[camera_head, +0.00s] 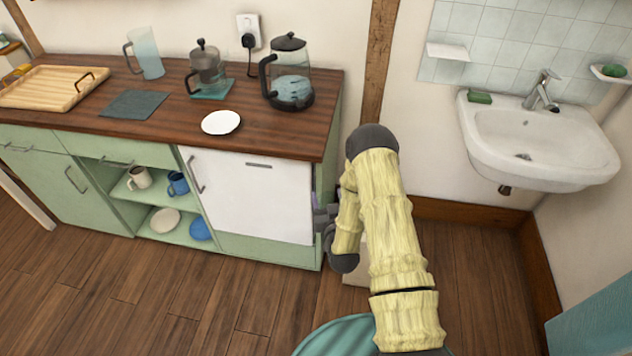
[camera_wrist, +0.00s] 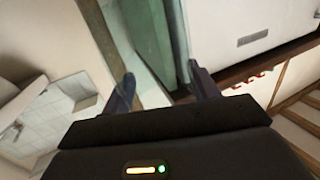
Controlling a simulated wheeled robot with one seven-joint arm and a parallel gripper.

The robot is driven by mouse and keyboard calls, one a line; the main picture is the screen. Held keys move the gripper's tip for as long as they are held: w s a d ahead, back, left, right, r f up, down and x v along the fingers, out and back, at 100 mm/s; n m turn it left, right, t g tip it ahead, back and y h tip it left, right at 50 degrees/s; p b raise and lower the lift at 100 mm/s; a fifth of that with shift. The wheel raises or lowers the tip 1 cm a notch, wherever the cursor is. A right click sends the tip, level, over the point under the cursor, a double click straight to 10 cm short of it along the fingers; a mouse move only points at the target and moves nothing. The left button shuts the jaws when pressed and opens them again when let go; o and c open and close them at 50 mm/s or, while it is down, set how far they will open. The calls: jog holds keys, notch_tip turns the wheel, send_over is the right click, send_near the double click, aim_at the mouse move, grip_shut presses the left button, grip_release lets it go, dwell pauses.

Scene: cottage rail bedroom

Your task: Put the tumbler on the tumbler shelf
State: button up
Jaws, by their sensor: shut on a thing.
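My gripper (camera_wrist: 160,84) is at the right end of the kitchen cabinet, low beside the white door. In the wrist view its two fingers stand apart, shut on a clear, pale thing (camera_wrist: 152,88) that I take to be the tumbler; its outline is hard to make out. In the head view my arm hides most of the gripper and what it holds. A small white shelf (camera_head: 447,52) is on the tiled wall above the left of the sink, and looks empty; I take it to be the tumbler shelf.
The cabinet's wooden top (camera_head: 290,126) holds a kettle (camera_head: 290,92), a French press (camera_head: 207,72), a jug (camera_head: 146,55), a white plate (camera_head: 221,122) and a tray (camera_head: 40,90). The sink (camera_head: 540,140) with its tap (camera_head: 541,88) is at the right.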

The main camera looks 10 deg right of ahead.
aim_at(333, 202)
jog(key=f, duration=0.1)
jog(key=d+f, duration=0.1)
jog(key=f, duration=0.1)
jog(key=shift+s+d+f, duration=0.15)
jog(key=shift+d+f, duration=0.1)
jog(key=shift+d, duration=0.15)
jog(key=shift+f, duration=0.25)
jog(key=shift+a, duration=0.15)
jog(key=shift+s+a+r, duration=0.1)
jog(key=shift+d+r, duration=0.3)
jog(key=shift+d, duration=0.15)
jog(key=shift+a, duration=0.1)
jog(key=shift+a, duration=0.15)
